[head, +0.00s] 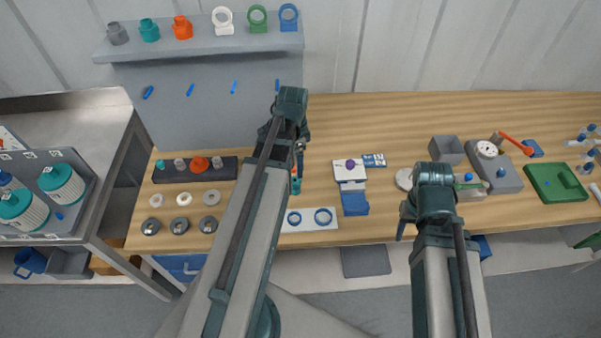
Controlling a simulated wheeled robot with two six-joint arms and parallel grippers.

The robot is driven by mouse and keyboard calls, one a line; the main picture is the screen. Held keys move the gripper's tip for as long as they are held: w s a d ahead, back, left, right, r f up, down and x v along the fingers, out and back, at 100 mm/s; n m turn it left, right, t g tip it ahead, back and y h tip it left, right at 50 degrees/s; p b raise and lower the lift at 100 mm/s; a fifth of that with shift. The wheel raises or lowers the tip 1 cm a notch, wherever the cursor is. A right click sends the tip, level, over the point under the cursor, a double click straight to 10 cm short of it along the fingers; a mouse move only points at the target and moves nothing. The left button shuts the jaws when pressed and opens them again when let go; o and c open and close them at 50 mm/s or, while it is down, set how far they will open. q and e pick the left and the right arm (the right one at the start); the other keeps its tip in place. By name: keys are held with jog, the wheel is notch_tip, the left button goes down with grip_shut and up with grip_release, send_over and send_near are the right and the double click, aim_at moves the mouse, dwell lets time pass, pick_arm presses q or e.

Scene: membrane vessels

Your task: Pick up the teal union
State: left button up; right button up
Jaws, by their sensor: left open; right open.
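A teal union-like fitting (149,30) stands upright on the raised grey shelf at the back left, between a grey fitting (117,33) and an orange one (182,28). A smaller teal piece (160,164) sits in a dark rack on the table. Another small teal piece (296,186) shows just beside my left forearm, partly hidden. My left gripper (298,142) is open above the table, right of the shelf panel and well apart from the shelf fitting; its fingers are mostly hidden. My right gripper (409,212) is open over the table's front edge, far from the teal pieces.
White, green and blue ring holders (257,20) stand along the shelf's right part. The dark rack (222,168) and several washers (184,198) lie front left. A white plate with blue rings (325,226), a blue-and-white device (353,200) and a green tray (545,192) also occupy the table. The back middle is clear.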

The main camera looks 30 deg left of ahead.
aim_at(295, 186)
pick_arm(q)
notch_tip(295, 186, down, 9)
jog(key=b, duration=0.9)
jog(key=shift+a+r, duration=0.15)
jog(key=shift+r, duration=0.05)
jog(key=f+b, duration=0.5)
jog(key=shift+w+a+f, duration=0.1)
jog(key=shift+w+a, duration=0.05)
jog(key=shift+w, duration=0.15)
grip_shut()
